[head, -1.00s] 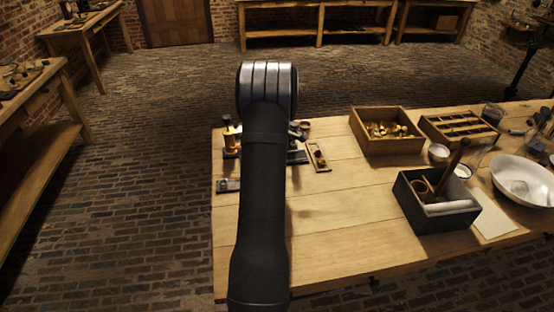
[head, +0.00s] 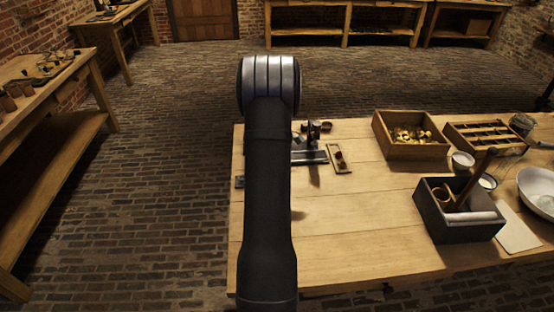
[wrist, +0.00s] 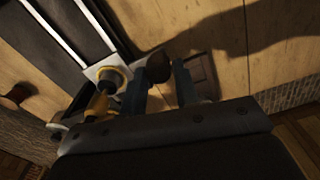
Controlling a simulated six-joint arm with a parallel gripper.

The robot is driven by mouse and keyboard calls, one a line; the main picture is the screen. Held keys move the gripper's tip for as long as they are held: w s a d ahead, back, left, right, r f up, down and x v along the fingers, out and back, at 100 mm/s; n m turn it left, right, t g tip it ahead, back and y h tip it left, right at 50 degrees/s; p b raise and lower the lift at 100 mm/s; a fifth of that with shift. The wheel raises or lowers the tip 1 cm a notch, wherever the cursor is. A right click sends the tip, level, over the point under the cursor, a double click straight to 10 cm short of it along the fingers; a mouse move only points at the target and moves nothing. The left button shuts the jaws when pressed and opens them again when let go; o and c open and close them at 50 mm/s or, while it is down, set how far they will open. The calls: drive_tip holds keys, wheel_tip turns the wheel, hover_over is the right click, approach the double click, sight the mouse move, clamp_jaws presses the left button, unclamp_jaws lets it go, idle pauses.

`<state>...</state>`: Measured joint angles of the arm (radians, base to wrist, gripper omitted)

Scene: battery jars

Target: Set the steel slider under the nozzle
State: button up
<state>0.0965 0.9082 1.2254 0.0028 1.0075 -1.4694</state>
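My gripper (wrist: 160,88) is in the wrist view, pointing down at the table, with its two dark fingers apart. A dark round knob (wrist: 158,67) sits between the fingertips; I cannot tell if they touch it. A dark flat plate (wrist: 202,72), perhaps the steel slider, lies on the wood beside the right finger. A yellow, brass-like part with a dark tip (wrist: 108,82), perhaps the nozzle, stands left of the fingers by a pale block. In the head view my arm hides the gripper; a small dark metal piece (head: 240,182) shows at the table's left edge.
A metal fixture (head: 310,150) stands just right of my arm, beside a small wooden tray (head: 340,160). Farther right are a wooden box of brass pieces (head: 378,124), a divided box (head: 452,127) and a dark bin (head: 430,205). The table's front middle is clear.

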drive_tip(key=o, duration=0.3)
drive_tip(key=shift+a, duration=0.15)
wheel_tip(320, 180, up, 18)
drive_tip(key=shift+f, duration=0.25)
wheel_tip(320, 180, down, 18)
drive_tip(key=shift+r, duration=0.25)
idle(0.6)
